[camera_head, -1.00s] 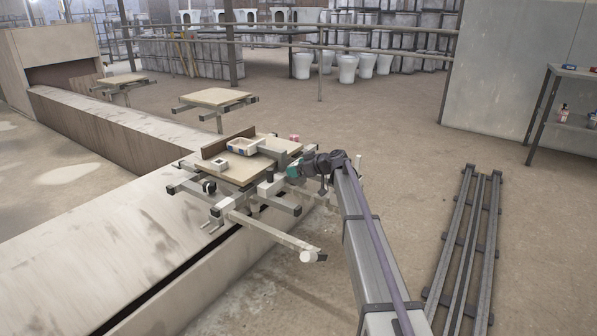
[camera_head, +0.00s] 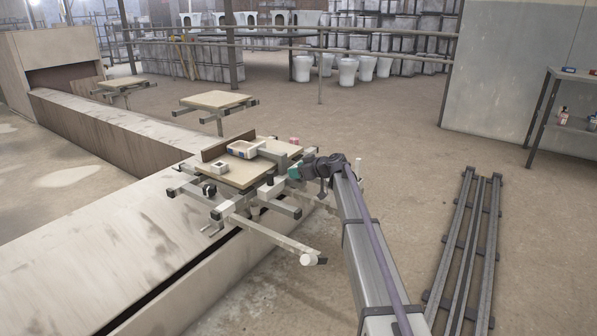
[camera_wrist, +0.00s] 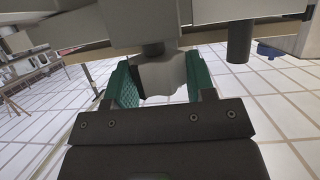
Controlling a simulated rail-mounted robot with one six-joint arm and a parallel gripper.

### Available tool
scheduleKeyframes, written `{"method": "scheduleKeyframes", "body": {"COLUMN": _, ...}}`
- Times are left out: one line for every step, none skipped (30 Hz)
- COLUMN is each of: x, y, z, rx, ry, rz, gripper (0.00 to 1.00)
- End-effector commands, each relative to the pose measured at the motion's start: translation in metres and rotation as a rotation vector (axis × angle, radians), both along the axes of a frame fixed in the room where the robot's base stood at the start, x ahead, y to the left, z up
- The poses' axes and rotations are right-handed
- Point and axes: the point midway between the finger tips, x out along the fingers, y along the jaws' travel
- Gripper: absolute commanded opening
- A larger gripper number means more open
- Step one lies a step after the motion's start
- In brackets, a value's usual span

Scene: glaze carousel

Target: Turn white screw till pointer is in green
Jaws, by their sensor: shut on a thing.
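The white screw (camera_wrist: 163,76) is a pale lobed knob on a dark stem under a grey bar in the wrist view. My gripper (camera_wrist: 162,86) has its green pads on either side of the knob and is shut on it. In the head view my gripper (camera_head: 296,173) is at the right side of the carousel station, under a grey bar, and the screw is hidden there. I cannot make out a pointer or a green zone in either view.
A dark peg (camera_wrist: 239,46) hangs right of the screw.

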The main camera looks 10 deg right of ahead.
Motion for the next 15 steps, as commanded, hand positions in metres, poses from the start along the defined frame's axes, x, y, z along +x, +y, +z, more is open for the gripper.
{"method": "scheduleKeyframes", "body": {"x": -0.0015, "y": 0.0003, "z": -0.0001, "rx": 0.0, "ry": 0.0, "rz": -0.018, "gripper": 0.26}}
{"method": "scheduleKeyframes", "body": {"x": -0.0018, "y": 0.0004, "z": 0.0, "rx": 0.0, "ry": 0.0, "rz": -0.032, "gripper": 0.26}}
{"method": "scheduleKeyframes", "body": {"x": -0.0019, "y": 0.0003, "z": -0.0001, "rx": 0.0, "ry": 0.0, "rz": -0.054, "gripper": 0.26}}
{"method": "scheduleKeyframes", "body": {"x": -0.0022, "y": 0.0005, "z": -0.0001, "rx": -0.001, "ry": 0.0, "rz": -0.071, "gripper": 0.26}}
{"method": "scheduleKeyframes", "body": {"x": -0.0023, "y": 0.0006, "z": 0.0, "rx": -0.001, "ry": -0.001, "rz": -0.09, "gripper": 0.26}}
{"method": "scheduleKeyframes", "body": {"x": -0.0024, "y": 0.0008, "z": -0.0001, "rx": 0.0, "ry": 0.0, "rz": -0.119, "gripper": 0.26}}
{"method": "scheduleKeyframes", "body": {"x": -0.0026, "y": 0.0012, "z": -0.0001, "rx": -0.002, "ry": 0.0, "rz": -0.139, "gripper": 0.26}}
{"method": "scheduleKeyframes", "body": {"x": -0.0027, "y": 0.0014, "z": -0.0001, "rx": -0.001, "ry": -0.001, "rz": -0.162, "gripper": 0.26}}
{"method": "scheduleKeyframes", "body": {"x": -0.0028, "y": 0.0015, "z": -0.0002, "rx": -0.001, "ry": -0.001, "rz": -0.194, "gripper": 0.26}}
{"method": "scheduleKeyframes", "body": {"x": -0.0028, "y": 0.0015, "z": 0.0001, "rx": -0.001, "ry": -0.001, "rz": -0.22, "gripper": 0.26}}
{"method": "scheduleKeyframes", "body": {"x": -0.0028, "y": 0.0013, "z": -0.0001, "rx": -0.002, "ry": -0.002, "rz": -0.246, "gripper": 0.26}}
{"method": "scheduleKeyframes", "body": {"x": -0.0027, "y": 0.0011, "z": 0.0001, "rx": -0.002, "ry": -0.002, "rz": -0.28, "gripper": 0.26}}
{"method": "scheduleKeyframes", "body": {"x": -0.0028, "y": 0.0013, "z": 0.0, "rx": -0.001, "ry": -0.001, "rz": -0.305, "gripper": 0.26}}
{"method": "scheduleKeyframes", "body": {"x": -0.0028, "y": 0.0015, "z": -0.0001, "rx": -0.001, "ry": -0.001, "rz": -0.331, "gripper": 0.26}}
{"method": "scheduleKeyframes", "body": {"x": -0.0026, "y": 0.0019, "z": 0.0, "rx": -0.002, "ry": -0.002, "rz": -0.366, "gripper": 0.26}}
